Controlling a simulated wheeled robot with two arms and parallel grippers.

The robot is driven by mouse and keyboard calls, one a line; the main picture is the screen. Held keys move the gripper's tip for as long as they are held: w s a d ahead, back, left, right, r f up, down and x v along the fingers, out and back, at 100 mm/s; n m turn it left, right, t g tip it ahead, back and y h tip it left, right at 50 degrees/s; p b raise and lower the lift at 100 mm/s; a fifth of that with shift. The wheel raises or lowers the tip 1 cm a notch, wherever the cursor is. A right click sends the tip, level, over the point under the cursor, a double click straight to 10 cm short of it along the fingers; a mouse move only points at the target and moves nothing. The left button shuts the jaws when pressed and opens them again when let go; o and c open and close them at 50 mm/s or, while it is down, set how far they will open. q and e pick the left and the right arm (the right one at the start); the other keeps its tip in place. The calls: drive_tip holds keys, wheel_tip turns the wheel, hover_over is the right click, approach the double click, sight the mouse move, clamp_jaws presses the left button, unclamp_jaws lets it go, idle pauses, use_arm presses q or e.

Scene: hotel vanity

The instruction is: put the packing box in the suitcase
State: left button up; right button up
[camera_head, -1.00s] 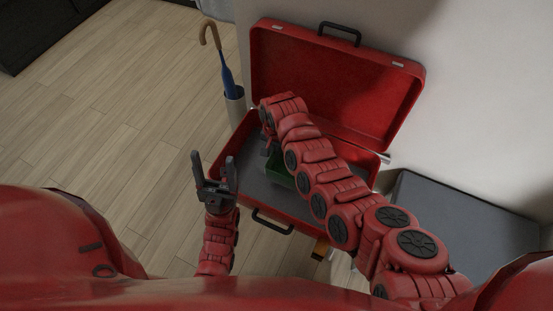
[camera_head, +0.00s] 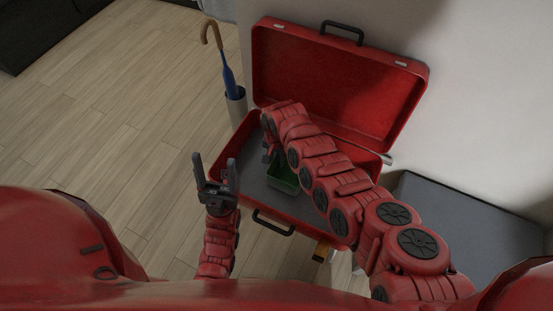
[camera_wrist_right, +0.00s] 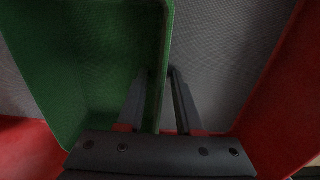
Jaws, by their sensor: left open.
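The packing box is a green open-topped box (camera_head: 284,180), low inside the open red suitcase (camera_head: 246,167), partly hidden by my right arm. I cannot tell if it rests on the grey bottom. In the right wrist view, the box (camera_wrist_right: 85,70) fills the left side. My right gripper (camera_wrist_right: 157,72) has one finger inside the box and one outside, shut on its side wall. In the head view this gripper is mostly hidden by its arm. My left gripper (camera_head: 214,170) is open and empty, pointing up, left of the suitcase.
The suitcase lid (camera_head: 325,75) stands open against the wall. A stand (camera_head: 236,107) with a blue umbrella (camera_head: 229,80) is close to the suitcase's left side. A grey-topped bench (camera_head: 465,225) is at right. The wooden floor at left is clear.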

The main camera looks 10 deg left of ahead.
drive_tip(key=shift+r, duration=0.3)
wheel_tip(320, 180, up, 12)
drive_tip(key=shift+f+p, duration=0.1)
drive_tip(key=shift+p, duration=0.65)
